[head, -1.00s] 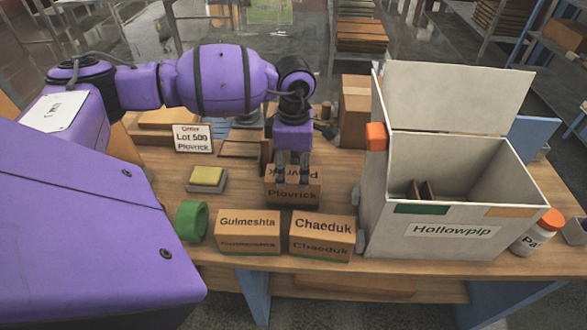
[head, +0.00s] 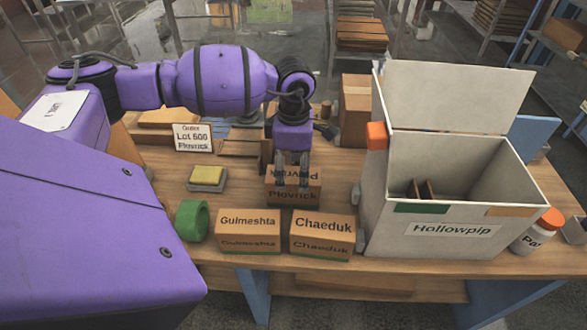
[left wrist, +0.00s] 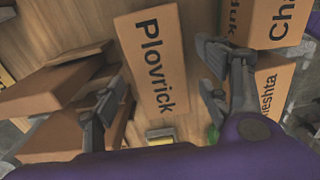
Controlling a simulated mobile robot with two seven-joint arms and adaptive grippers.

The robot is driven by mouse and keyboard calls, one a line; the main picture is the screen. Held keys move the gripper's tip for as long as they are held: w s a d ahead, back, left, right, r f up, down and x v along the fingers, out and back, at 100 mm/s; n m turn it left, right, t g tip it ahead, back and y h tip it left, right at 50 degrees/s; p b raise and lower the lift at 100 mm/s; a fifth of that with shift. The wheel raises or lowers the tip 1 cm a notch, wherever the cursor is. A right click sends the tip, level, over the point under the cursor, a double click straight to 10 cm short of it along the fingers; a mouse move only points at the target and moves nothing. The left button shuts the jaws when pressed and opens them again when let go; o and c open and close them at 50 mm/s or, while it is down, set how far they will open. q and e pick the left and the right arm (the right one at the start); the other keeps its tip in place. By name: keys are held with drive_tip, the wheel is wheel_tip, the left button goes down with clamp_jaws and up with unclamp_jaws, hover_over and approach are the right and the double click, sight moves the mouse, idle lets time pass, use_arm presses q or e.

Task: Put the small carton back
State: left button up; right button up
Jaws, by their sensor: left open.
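A small carton labelled Plovrick (head: 294,193) stands on the table behind two other cartons. It also shows in the left wrist view (left wrist: 153,65), between the fingers. My left gripper (head: 292,178) points down at the Plovrick carton. Its fingers are open, one on each side of the carton in the wrist view (left wrist: 158,92), with gaps visible. The Gulmeshta carton (head: 248,232) and the Chaeduk carton (head: 322,236) stand side by side at the table's front. A sign (head: 193,138) reading Lot 500 Plovrick stands at the back left. My right gripper is not in view.
A white open bin labelled Hollowpip (head: 440,243) stands on the right, with a white jar (head: 537,232) beside it. A green ring (head: 192,220) and a yellow sponge-like block (head: 207,177) lie left. A tall brown box (head: 354,110) stands behind.

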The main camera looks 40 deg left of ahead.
use_arm(q)
wheel_tip(320, 180, up, 12)
drive_tip(key=shift+b, duration=0.3)
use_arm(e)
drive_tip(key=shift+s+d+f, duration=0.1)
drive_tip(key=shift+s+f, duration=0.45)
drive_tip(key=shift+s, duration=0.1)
use_arm(q)
drive_tip(key=shift+f, duration=0.15)
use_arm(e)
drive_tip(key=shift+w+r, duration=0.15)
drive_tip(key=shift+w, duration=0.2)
